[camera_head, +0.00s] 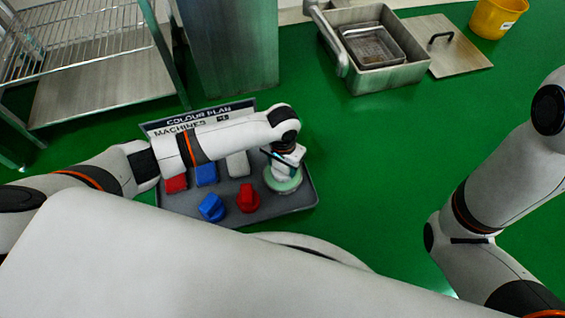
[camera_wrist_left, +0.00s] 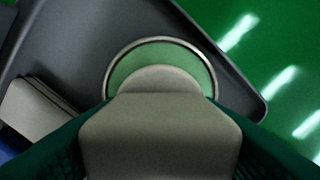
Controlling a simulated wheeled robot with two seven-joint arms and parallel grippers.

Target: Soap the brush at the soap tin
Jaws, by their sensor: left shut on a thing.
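My left gripper (camera_head: 287,155) is shut on a white brush (camera_wrist_left: 160,135) and points down over the right end of the grey tray. The round soap tin (camera_head: 284,186) with its pale green soap sits directly below it. In the left wrist view the soap tin (camera_wrist_left: 118,68) shows a metal rim, and the brush covers its near part. The brush overlaps the soap, but I cannot tell whether it touches it. My right gripper is out of view.
The grey tray (camera_head: 305,198) also holds red (camera_head: 176,184), blue (camera_head: 205,174) and white (camera_head: 237,164) blocks, a blue brush (camera_head: 211,208) and a red brush (camera_head: 247,198). A colour plan sign (camera_head: 205,115) stands behind. A metal basin (camera_head: 390,78) and yellow bucket (camera_head: 497,17) stand farther back.

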